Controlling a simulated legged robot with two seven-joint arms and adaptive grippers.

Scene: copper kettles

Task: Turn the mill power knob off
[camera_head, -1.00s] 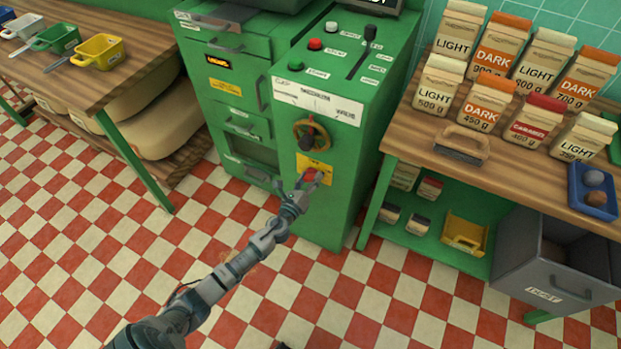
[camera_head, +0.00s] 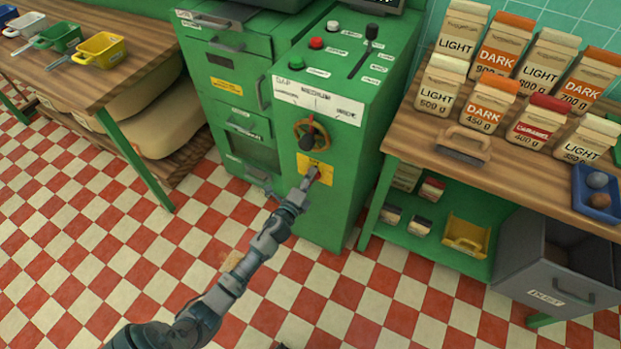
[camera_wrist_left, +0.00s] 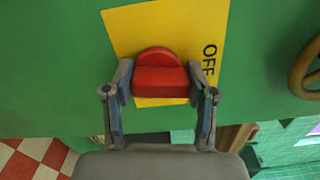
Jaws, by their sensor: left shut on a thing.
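The red mill power knob (camera_wrist_left: 160,80) sits on a yellow plate (camera_wrist_left: 145,28) on the green mill's front. OFF is printed sideways at the plate's right in the left wrist view. My left gripper (camera_wrist_left: 160,76) has one finger on each side of the knob's raised grip and is shut on it. In the head view my left gripper (camera_head: 311,177) reaches the yellow plate (camera_head: 321,163) low on the green mill (camera_head: 345,130) and mostly hides the knob. My right gripper is not in view.
A brass handwheel (camera_head: 311,134) sits just above the plate. A wooden counter (camera_head: 415,140) with several coffee bags stands at right. Checkered floor (camera_head: 90,250) lies open at the front left.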

